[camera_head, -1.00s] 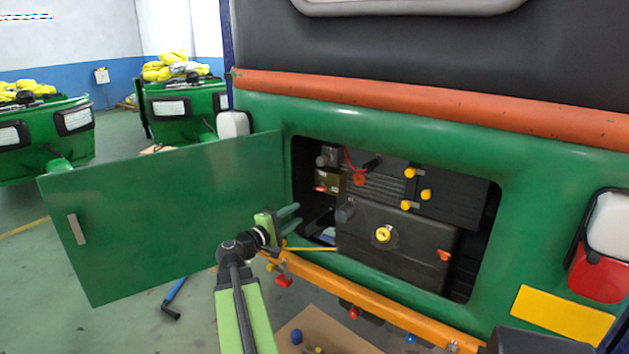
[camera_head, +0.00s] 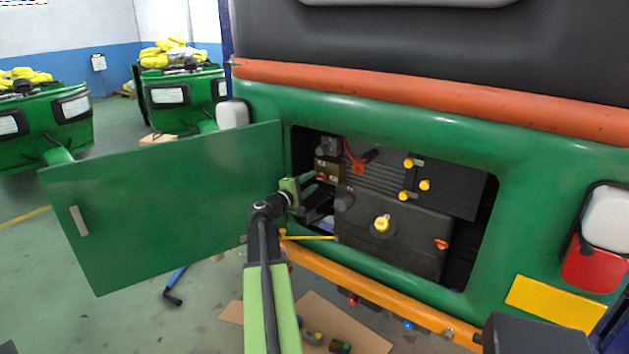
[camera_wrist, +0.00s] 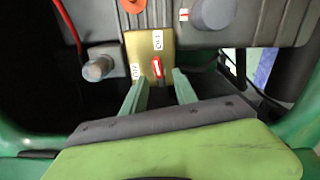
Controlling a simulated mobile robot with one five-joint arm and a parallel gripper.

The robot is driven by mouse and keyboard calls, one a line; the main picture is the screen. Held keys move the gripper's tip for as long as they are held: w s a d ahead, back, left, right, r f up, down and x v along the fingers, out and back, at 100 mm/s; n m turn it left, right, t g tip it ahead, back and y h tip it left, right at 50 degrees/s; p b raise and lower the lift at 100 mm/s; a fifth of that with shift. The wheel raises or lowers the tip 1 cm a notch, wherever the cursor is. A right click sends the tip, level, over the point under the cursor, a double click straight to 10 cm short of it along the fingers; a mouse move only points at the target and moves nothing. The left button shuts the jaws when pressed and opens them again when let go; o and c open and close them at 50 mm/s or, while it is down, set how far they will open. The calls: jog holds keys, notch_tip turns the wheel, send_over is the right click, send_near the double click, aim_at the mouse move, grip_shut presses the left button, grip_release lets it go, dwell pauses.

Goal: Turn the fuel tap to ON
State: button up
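The fuel tap is a brass-coloured block (camera_wrist: 150,50) with a small red lever (camera_wrist: 157,68) and two white labels, high in the middle of the wrist view. One label lies beyond the lever and one to its left; their lettering is small. In the head view the brass block (camera_head: 328,168) sits at the left side of the engine opening. My gripper (camera_wrist: 159,82) is open and empty, its two green fingers on either side of the lever's near end, apart from it. In the head view my gripper (camera_head: 325,188) reaches into the opening just below the block.
The open green door (camera_head: 165,205) stands left of my arm. Inside the opening are a dark tank with a yellow cap (camera_head: 382,224) and a grey knob (camera_wrist: 212,12) right of the tap. A grey round fitting (camera_wrist: 98,68) is left of the tap. A yellow rod (camera_head: 310,237) lies below.

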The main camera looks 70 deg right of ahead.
jog(key=shift+x, duration=1.3)
jog(key=shift+c, duration=0.2)
grip_shut()
